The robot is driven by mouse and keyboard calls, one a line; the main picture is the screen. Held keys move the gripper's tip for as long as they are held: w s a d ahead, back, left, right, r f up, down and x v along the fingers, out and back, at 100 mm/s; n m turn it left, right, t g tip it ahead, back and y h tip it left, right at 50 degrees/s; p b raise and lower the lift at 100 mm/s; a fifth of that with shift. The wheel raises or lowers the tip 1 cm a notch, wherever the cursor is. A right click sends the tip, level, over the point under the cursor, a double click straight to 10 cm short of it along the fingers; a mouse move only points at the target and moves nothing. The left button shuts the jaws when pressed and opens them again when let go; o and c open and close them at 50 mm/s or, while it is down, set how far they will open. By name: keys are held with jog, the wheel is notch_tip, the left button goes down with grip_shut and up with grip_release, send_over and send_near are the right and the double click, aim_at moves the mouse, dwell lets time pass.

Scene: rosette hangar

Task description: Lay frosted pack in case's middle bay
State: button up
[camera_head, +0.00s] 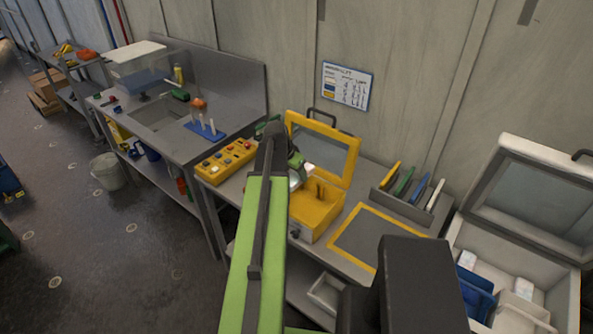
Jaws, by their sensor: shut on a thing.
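My gripper (300,175) is at the far end of my green arm, just above the left part of the open yellow case (318,222). It is shut on a small pale piece (309,168) that looks like the frosted pack; my arm and gripper partly cover it. The yellow case stands on the grey bench with its framed lid (322,150) raised at the back. Some small brownish upright pieces show inside the case. Its bays are too small and too covered to tell apart.
A yellow button box (226,161) is left of the case. A yellow-framed mat (372,240) and a rack of coloured plates (408,188) are to its right. A large open white chest (508,240) holds blue and white pieces. A sink bench (205,145) stands left.

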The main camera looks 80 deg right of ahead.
notch_tip(320, 180, down, 15)
jog(key=b, duration=1.4)
jog(key=shift+r, duration=0.2)
jog(key=o, duration=1.8)
jog(key=shift+o, duration=0.2)
jog(key=shift+r, duration=0.15)
